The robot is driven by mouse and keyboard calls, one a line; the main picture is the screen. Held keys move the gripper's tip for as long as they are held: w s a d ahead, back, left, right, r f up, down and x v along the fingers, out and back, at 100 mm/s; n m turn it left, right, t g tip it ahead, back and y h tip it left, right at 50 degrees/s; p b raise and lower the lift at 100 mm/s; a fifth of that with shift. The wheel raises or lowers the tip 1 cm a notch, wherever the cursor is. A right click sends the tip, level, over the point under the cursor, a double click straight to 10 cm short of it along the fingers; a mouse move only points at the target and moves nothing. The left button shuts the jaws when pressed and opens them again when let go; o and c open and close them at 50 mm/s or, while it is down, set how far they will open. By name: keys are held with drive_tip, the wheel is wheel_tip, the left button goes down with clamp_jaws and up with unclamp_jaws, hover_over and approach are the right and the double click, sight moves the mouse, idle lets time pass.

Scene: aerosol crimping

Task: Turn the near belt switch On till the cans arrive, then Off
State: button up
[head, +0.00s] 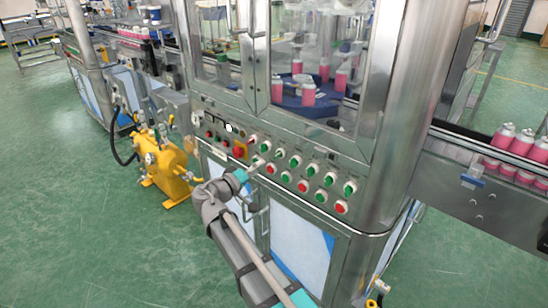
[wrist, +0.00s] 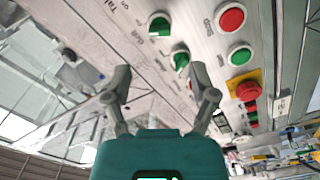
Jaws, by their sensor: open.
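My gripper (head: 256,163) is at the front control panel (head: 222,138) in the head view, near the left end of the lower button row. In the wrist view my gripper (wrist: 160,74) has its two fingers spread. A green switch knob (wrist: 181,60) shows just beyond the gap between the fingertips, toward the right finger; contact cannot be told. Another green knob (wrist: 160,27) is above it. Small On and Off labels are by the knobs; which one is the near belt switch I cannot tell. Pink cans (head: 520,142) stand in a group on the right-hand belt (head: 455,145).
A red emergency button on yellow (wrist: 247,90) lies right of the gripper, beside red and green buttons. Pink cans (head: 308,94) stand on a blue turntable (head: 290,102) behind glass. A yellow pump (head: 168,165) stands on the floor at left. The green floor in front is open.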

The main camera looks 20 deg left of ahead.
sight(275, 157)
drive_tip(key=x, duration=0.8)
drive_tip(key=shift+w, duration=0.2)
clamp_jaws()
drive_tip(key=shift+n, duration=0.3)
drive_tip(key=n, duration=0.5)
drive_tip(key=shift+f, duration=0.1)
drive_tip(key=n, duration=0.6)
drive_tip(key=shift+d, duration=0.1)
idle(0.7)
